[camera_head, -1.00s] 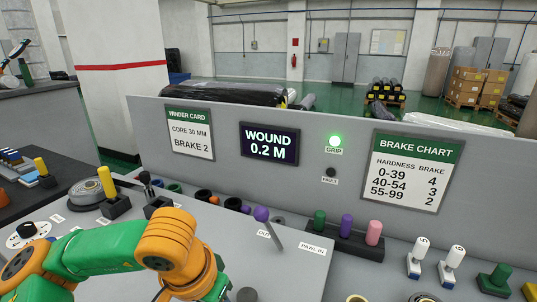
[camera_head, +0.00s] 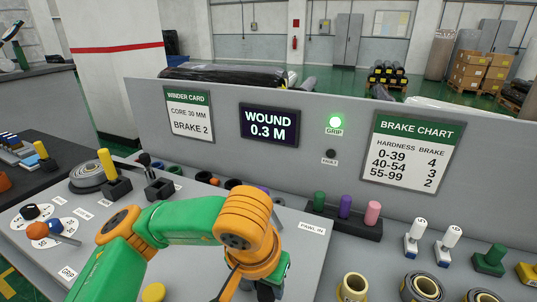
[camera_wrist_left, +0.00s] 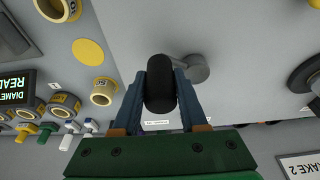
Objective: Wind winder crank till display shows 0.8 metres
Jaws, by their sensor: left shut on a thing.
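The display (camera_head: 269,125) on the upright panel reads WOUND 0.3 M. My left gripper (camera_wrist_left: 160,88) is shut on the black crank handle (camera_wrist_left: 160,75) in the left wrist view. The grey crank arm and hub (camera_wrist_left: 197,68) show beside the handle. In the head view my orange and green left arm covers the crank, and only part of the left gripper (camera_head: 268,288) shows at the lower edge. My right gripper is not in view.
The winder card (camera_head: 189,114) reads core 30 mm, brake 2; the brake chart (camera_head: 411,153) hangs at right. A rack (camera_head: 340,222) of coloured pegs, white-handled tools (camera_head: 448,243) and cores (camera_head: 353,288) stand right of my arm. A yellow-handled post (camera_head: 107,165) stands left.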

